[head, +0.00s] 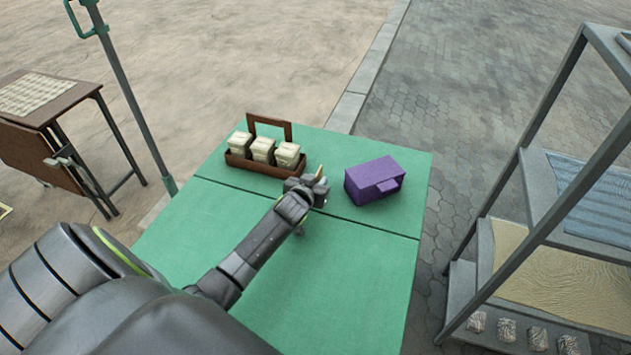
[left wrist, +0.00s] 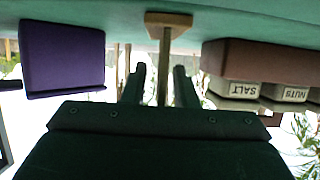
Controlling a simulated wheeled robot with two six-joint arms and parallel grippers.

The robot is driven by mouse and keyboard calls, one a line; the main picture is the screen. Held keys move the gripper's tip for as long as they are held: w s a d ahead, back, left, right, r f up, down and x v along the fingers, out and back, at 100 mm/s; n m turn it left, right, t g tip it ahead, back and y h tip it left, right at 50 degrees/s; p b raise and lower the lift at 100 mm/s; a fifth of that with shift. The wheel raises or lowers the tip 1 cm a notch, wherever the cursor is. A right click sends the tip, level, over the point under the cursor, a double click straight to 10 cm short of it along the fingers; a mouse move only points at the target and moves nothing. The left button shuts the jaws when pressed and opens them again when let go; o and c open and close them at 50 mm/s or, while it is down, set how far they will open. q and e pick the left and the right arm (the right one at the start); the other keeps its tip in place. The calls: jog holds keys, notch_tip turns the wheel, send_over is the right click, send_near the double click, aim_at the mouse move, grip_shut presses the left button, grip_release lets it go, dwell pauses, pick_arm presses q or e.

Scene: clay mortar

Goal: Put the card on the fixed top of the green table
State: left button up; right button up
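The green table (head: 340,285) has a dark seam across its top, dividing a far strip (head: 225,185) from a larger near part. A small wooden stand, probably the card's holder, rests on the table in the left wrist view, its base (left wrist: 168,19) at the top of that upside-down picture. Its thin post (left wrist: 165,65) passes between the fingers of my left gripper (left wrist: 161,85), with gaps on both sides. In the head view my left gripper (head: 316,190) is near the seam, with a small pale piece (head: 319,174) at its tip, perhaps the card. The card's face is hidden.
A brown carrier (head: 264,168) with pale tubs stands on the far strip, left of the gripper. A purple box (head: 374,180) stands to its right.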

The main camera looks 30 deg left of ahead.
pick_arm(q)
jog(key=shift+r, duration=0.1)
jog(key=shift+r, duration=0.15)
jog(key=p+v, duration=0.1)
jog(key=v, duration=1.1)
jog(key=shift+s+f, duration=0.1)
jog(key=shift+f, duration=0.1)
